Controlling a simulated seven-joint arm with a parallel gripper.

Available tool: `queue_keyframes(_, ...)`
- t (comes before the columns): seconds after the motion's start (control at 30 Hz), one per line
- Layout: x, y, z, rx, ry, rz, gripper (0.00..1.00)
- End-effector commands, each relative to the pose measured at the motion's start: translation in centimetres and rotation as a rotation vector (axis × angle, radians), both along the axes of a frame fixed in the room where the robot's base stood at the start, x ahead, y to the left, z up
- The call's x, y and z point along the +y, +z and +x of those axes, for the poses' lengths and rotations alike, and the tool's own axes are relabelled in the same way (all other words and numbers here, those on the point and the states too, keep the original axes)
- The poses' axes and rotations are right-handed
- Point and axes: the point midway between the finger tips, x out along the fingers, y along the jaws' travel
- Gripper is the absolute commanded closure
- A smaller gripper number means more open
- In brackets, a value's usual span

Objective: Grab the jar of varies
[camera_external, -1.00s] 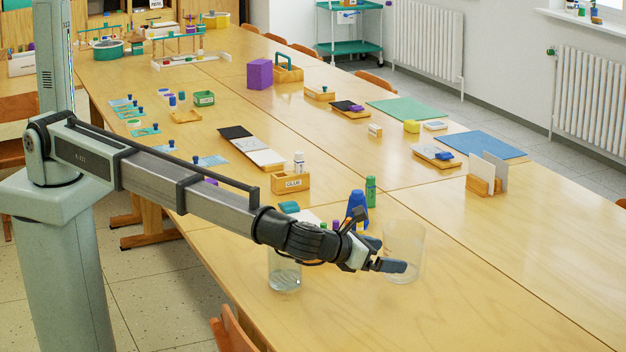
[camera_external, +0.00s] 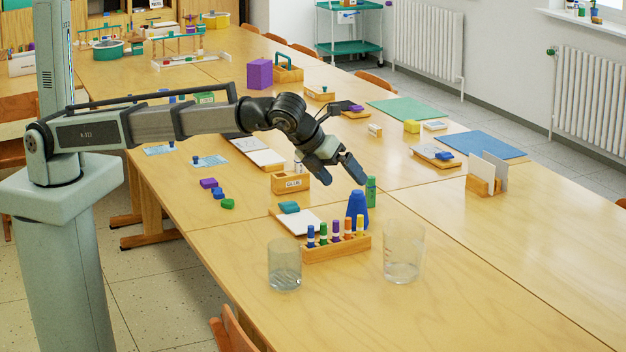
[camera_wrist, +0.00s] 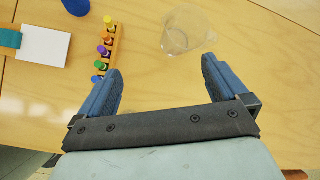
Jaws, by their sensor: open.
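No label reading "varies" is legible. Two clear vessels stand on the table: a short glass jar (camera_external: 285,268) at the front and a taller beaker-like glass (camera_external: 403,255) to its right. Both look upright; the short jar may hold a little clear matter low down. My gripper (camera_external: 342,183) is open and empty in the air, above and behind both vessels, with its fingers pointing down. In the wrist view, my gripper (camera_wrist: 161,70) frames bare table between its fingers. A clear vessel (camera_wrist: 187,32), apparently the taller one, lies beyond the right finger.
A wooden rack of coloured markers (camera_external: 337,248) stands between the vessels, with a blue cone (camera_external: 357,207) and green bottle (camera_external: 371,191) behind. The table's right front is clear.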

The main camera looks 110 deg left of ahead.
Motion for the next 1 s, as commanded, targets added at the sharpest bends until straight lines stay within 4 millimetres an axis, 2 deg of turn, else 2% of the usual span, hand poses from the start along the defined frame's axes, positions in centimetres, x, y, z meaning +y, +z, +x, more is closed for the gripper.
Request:
queue_keyframes(0.03,-1.1,-0.7,-1.9,0.047,0.003,-0.077,0.0)
queue_keyframes(0.2,-5.0,-3.2,-6.7,0.241,0.001,-0.304,0.0)
queue_keyframes(0.4,-8.0,-4.0,-10.2,0.421,-0.014,-0.449,0.0)
queue_keyframes(0.57,-8.1,-4.3,-11.3,0.478,-0.006,-0.455,0.0)
queue_keyframes(0.67,-8.1,-5.2,-11.4,0.486,-0.004,-0.454,0.0)
queue_keyframes(1.0,-8.0,-10.6,-11.4,0.484,-0.003,-0.451,0.0)
